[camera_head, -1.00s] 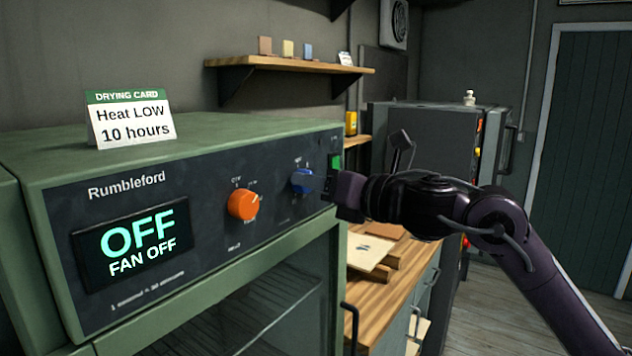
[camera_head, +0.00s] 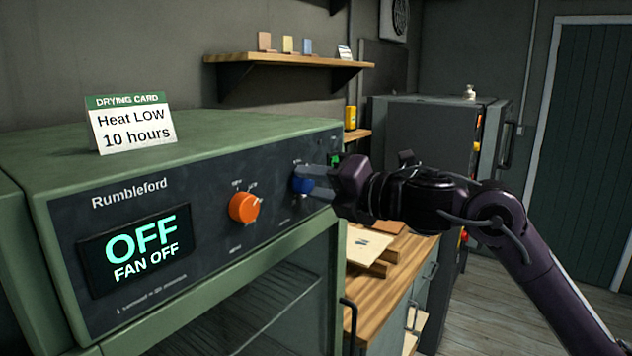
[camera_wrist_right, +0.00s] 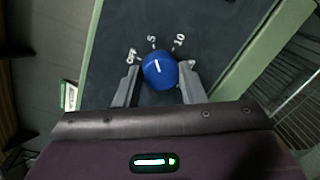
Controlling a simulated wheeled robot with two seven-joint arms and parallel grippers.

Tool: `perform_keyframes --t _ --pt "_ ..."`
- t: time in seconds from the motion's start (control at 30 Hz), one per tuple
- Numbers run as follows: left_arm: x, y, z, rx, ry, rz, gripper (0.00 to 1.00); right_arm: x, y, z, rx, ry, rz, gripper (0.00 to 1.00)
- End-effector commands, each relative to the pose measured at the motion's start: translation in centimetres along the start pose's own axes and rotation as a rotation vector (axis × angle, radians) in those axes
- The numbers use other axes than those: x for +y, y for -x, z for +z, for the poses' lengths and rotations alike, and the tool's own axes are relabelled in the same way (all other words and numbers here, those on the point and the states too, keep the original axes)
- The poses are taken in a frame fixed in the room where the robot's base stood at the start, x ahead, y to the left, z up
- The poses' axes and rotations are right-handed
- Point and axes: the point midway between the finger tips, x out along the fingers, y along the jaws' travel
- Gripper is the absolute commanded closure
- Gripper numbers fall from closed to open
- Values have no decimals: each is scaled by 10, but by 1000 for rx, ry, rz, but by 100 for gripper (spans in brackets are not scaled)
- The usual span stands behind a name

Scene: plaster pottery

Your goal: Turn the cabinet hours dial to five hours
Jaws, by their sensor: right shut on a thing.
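The cabinet hours dial is a blue knob (camera_head: 302,184) on the dark front panel of the green cabinet (camera_head: 230,115). My right gripper (camera_head: 310,180) reaches it from the right and is shut on it. In the right wrist view the knob (camera_wrist_right: 158,70) sits between the two grey fingers (camera_wrist_right: 158,85), with marks OFF, 5 and 10 around its far side. A short white line shows on its face; its exact setting is hard to read. The display (camera_head: 140,248) reads OFF and FAN OFF. My left gripper is not in view.
An orange knob (camera_head: 243,207) is left of the blue one. A green light (camera_head: 335,160) is to its right. A drying card (camera_head: 131,125) on top reads Heat LOW, 10 hours. A wooden worktop (camera_head: 390,270) lies right of the cabinet.

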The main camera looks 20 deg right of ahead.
Motion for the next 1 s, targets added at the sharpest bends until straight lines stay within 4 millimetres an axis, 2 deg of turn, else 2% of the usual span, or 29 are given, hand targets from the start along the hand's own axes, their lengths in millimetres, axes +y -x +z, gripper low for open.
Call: perform_keyframes --t 0.47,0.5,0.63,1.0 --pt "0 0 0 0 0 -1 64 -1 0 0 1 -15 -2 86" --pt "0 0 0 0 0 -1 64 -1 0 0 1 -15 -2 61" --pt "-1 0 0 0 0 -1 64 -1 0 0 1 -14 -1 44" --pt "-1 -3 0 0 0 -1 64 -2 5 0 -1 -13 -1 42"
